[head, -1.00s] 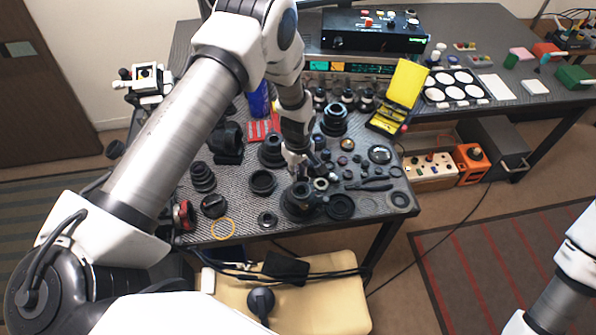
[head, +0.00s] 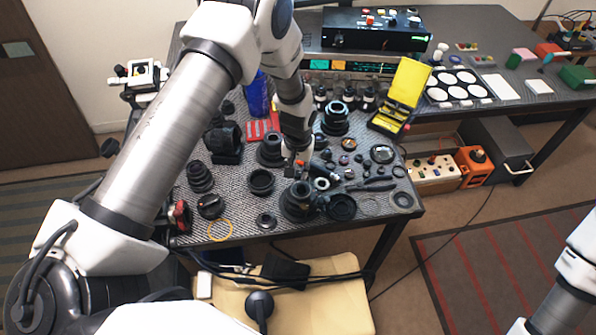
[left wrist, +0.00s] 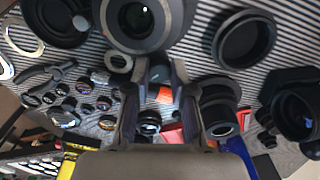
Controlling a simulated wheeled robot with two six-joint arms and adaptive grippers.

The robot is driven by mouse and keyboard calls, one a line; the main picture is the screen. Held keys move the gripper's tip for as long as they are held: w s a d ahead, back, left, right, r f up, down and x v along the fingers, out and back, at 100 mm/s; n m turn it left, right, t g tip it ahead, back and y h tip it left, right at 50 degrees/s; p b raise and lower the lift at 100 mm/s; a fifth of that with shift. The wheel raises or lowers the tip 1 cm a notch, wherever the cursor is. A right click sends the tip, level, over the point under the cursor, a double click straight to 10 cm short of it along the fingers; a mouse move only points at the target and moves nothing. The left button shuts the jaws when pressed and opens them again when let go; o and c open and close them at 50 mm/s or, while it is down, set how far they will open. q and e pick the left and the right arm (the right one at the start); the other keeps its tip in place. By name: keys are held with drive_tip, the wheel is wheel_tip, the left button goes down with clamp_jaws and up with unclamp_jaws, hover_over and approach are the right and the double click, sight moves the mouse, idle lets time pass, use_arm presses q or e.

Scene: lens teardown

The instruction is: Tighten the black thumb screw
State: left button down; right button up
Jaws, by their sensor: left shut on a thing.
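My left gripper (head: 296,168) points down just behind a black lens (head: 298,201) near the front of the table. In the left wrist view, the two fingers of the left gripper (left wrist: 160,72) are closed around a small dark piece (left wrist: 159,68), which seems to be the black thumb screw. It sits right beside the rim of the large lens (left wrist: 142,22). Whether it touches the lens or is seated in it cannot be made out. The fingers hide most of it in the head view. My right arm enters at the lower right, its gripper out of the frame.
The striped table mat (head: 239,206) is crowded with lens barrels, rings and small parts. A yellow ring (head: 221,231) lies at the front left, and a yellow open case (head: 405,84) stands at the right. A black open ring (head: 342,207) lies beside the lens.

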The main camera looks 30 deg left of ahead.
sight(298, 173)
use_arm(q)
drive_tip(key=shift+m, duration=1.1)
drive_tip(key=c, duration=1)
unclamp_jaws()
wheel_tip(298, 173, up, 12)
drive_tip(key=shift+b, duration=0.3)
